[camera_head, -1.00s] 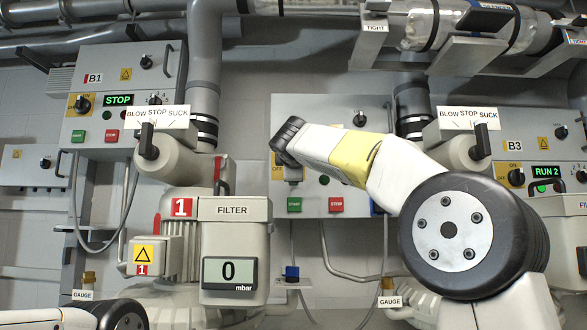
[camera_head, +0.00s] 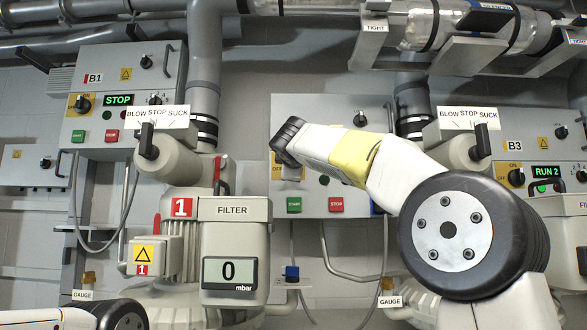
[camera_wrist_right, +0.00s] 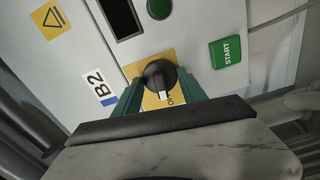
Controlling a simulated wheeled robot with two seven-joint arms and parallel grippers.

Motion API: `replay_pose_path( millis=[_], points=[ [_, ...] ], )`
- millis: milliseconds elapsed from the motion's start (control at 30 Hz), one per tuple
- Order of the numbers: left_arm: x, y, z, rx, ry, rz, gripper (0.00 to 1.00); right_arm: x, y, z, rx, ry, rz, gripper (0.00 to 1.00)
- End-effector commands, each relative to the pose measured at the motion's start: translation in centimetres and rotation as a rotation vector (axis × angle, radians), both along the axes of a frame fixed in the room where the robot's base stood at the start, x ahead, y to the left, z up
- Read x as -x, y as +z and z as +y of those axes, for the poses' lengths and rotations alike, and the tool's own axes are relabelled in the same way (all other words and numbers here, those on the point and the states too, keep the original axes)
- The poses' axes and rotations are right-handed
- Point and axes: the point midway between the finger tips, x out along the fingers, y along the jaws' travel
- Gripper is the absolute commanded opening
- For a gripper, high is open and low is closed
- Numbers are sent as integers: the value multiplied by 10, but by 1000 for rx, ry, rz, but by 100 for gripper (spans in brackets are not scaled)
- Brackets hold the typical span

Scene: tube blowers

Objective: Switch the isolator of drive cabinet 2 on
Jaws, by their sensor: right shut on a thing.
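Drive cabinet 2 (camera_head: 345,112) hangs on the back wall in the middle of the head view. Its B2 label (camera_wrist_right: 98,87) shows in the right wrist view. The isolator is a black round knob (camera_wrist_right: 158,74) on a yellow plate (camera_wrist_right: 138,67). Its white mark points down in that picture, beside partly hidden lettering that starts with O. My right gripper (camera_wrist_right: 160,90) has its green fingers on both sides of the knob and is shut on it. In the head view my right wrist hides the knob.
The cabinet's display (camera_wrist_right: 121,17) is dark. A green START button (camera_head: 294,204) and a red STOP button (camera_head: 336,204) sit below. Cabinet B1 (camera_head: 120,90) reads STOP; B3 (camera_head: 541,175) reads RUN 2. The FILTER unit (camera_head: 233,240) stands in front, left of my right arm.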

Motion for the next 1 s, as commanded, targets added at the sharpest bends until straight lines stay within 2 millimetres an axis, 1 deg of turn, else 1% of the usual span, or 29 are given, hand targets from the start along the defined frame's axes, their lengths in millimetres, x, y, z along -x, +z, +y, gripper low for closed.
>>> replay_pose_path(
  millis=[1000],
  points=[
    [0,0,0,0,0,0,36,0,-2,1,-941,-1,3,8]
  ],
)
